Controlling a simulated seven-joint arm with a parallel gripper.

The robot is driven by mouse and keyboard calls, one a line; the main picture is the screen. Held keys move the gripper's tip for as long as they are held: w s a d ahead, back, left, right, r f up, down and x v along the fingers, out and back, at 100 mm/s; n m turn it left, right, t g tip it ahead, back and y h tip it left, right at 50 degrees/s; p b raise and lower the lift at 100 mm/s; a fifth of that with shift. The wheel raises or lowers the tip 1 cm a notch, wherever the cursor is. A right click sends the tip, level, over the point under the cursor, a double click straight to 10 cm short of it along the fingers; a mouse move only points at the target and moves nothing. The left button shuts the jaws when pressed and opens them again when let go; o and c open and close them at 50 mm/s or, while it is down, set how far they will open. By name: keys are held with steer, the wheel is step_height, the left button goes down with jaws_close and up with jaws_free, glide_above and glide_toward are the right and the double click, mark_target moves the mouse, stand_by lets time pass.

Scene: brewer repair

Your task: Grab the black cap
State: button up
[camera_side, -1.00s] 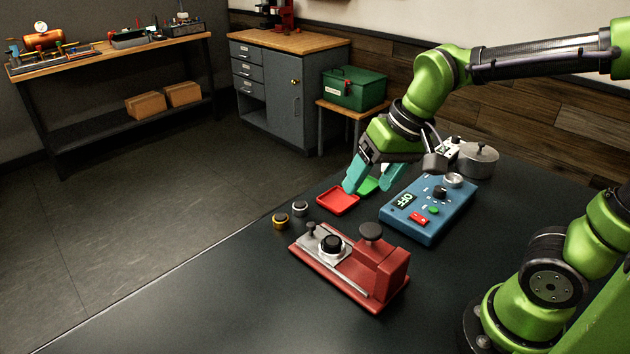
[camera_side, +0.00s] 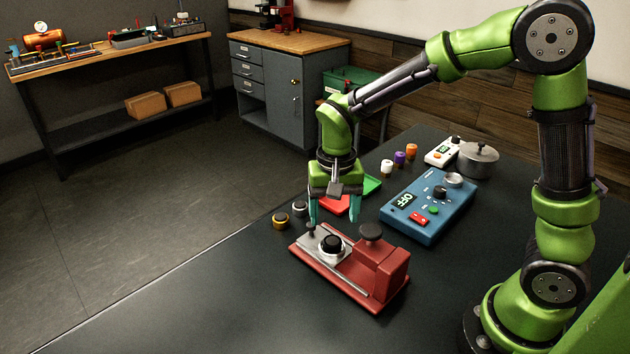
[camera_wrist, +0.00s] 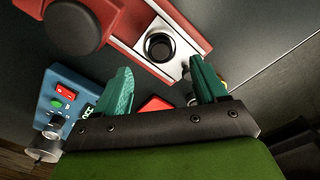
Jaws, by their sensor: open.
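The black cap (camera_side: 331,243) sits in a light ring on the metal plate of the red fixture (camera_side: 382,270). In the wrist view the black cap (camera_wrist: 159,46) shows near the top centre, beyond my fingertips, on the red fixture (camera_wrist: 192,22). My gripper (camera_side: 334,222) is open and empty, pointing down just behind and above the cap, not touching it. In the wrist view my gripper's two teal fingers (camera_wrist: 163,70) stand apart, with the cap ahead of the gap between them.
A large dark knob (camera_side: 370,231) rises from the fixture beside the cap. A small knob (camera_side: 310,229) stands on its left end. Two small caps (camera_side: 281,221) lie left. The front table is clear.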

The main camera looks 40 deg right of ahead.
mark_target(333, 242)
step_height(333, 242, down, 8)
steer(key=shift+d+r, duration=0.1)
steer(key=shift+r, duration=0.15)
steer(key=shift+c, duration=0.3)
